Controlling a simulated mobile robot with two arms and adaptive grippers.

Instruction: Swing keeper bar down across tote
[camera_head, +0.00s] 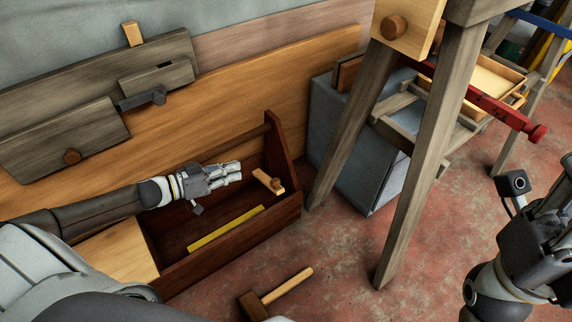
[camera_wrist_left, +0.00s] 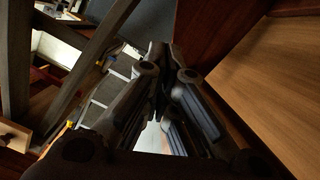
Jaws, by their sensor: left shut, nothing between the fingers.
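The dark red-brown wooden tote (camera_head: 236,247) stands on the floor against the plank wall, with a long handle rail and a yellow strip (camera_head: 225,228) inside. My left gripper (camera_head: 238,172) is shut and empty over the tote's opening, pointing right; its closed fingers also show in the left wrist view (camera_wrist_left: 162,85). A short pale wooden piece with a peg (camera_head: 267,181) is near the tote's right end, just beyond my fingertips and apart from them. A red bar with a knob (camera_head: 490,104) slants across the trestle at right. I cannot tell which is the keeper bar. My right gripper (camera_head: 552,205) is partly cut off.
A mallet (camera_head: 274,293) lies on the floor in front of the tote. A trestle leg (camera_head: 417,170) and a grey-blue box (camera_head: 333,135) stand to the right. Boards with a grey latch (camera_head: 142,100) are on the wall. Red floor is clear between trestle and right arm.

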